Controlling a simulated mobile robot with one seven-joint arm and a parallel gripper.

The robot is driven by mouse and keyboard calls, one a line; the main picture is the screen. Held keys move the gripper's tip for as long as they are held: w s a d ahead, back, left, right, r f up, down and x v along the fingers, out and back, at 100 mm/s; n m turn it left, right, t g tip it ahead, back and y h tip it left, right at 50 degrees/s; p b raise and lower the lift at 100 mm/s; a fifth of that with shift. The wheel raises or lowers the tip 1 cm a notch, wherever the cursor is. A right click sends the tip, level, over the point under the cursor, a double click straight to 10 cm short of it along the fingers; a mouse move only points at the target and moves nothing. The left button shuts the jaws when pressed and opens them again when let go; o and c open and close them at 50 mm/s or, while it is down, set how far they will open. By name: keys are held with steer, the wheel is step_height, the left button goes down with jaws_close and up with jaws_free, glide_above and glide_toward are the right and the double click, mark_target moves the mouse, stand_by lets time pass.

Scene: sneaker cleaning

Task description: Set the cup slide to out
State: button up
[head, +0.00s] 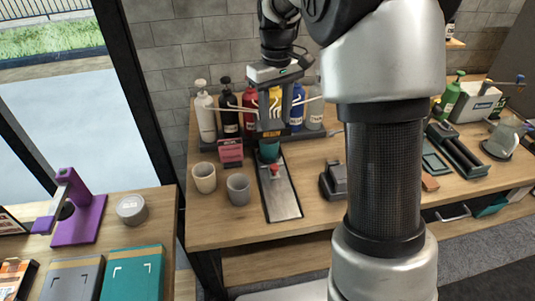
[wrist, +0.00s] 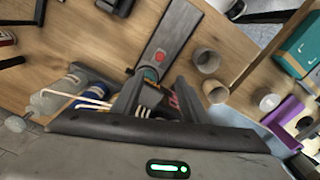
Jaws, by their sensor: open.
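The cup slide (head: 283,198) is a long grey plate in a dark frame on the wooden bench, running from near the bench's front edge toward the bottles. A small red knob (head: 275,170) stands on its far part, with a teal cup (head: 269,150) just behind it. In the wrist view the slide (wrist: 172,32) runs upward from between my fingers, with the red knob (wrist: 160,57) near their tips. My gripper (head: 272,129) is open, pointing down above the teal cup, with nothing seen between its fingers. It also shows in the wrist view (wrist: 159,80). Contact with the cup cannot be told.
Two grey-beige cups (head: 204,177) (head: 238,189) stand left of the slide. A pink box (head: 230,152) is close by on the left. Several bottles (head: 205,112) line the back. A dark block (head: 334,180) sits to the right. Bare bench lies between it and the slide.

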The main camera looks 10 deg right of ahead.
mark_target(275, 166)
step_height(275, 166, down, 17)
steer(key=shift+r+b, duration=0.2)
steer(key=shift+b, duration=0.8)
jaws_close()
